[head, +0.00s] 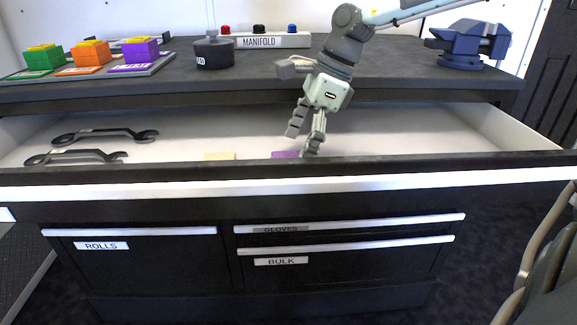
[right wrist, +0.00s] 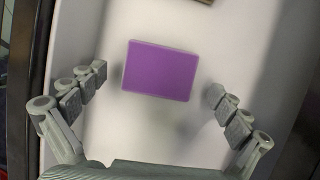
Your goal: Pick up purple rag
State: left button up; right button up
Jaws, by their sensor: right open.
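The purple rag (right wrist: 160,71) is a flat purple rectangle lying on the white floor of an open drawer. In the head view only a strip of the purple rag (head: 285,154) shows above the drawer's front edge. My right gripper (head: 304,143) reaches down into the open drawer, near the rag. In the right wrist view my right gripper (right wrist: 155,95) is open, with its fingers spread to the left and right of the rag and nothing between them held. My left gripper is not in view.
The open drawer (head: 420,130) has a dark front rim. Two wrenches (head: 105,135) lie in its left part, and a yellowish piece (head: 219,156) lies left of the rag. On the counter are coloured blocks (head: 90,55), a manifold (head: 262,41) and a blue vise (head: 468,42).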

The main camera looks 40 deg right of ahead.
jog(key=shift+x, duration=0.95)
jog(key=c, duration=1.1)
jog(key=shift+r, duration=0.15)
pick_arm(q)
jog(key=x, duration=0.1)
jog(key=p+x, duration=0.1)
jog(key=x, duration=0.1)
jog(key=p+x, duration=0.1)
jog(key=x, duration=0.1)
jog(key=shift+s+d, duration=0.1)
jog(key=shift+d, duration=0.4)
pick_arm(e)
notch_tip(320, 180, up, 28)
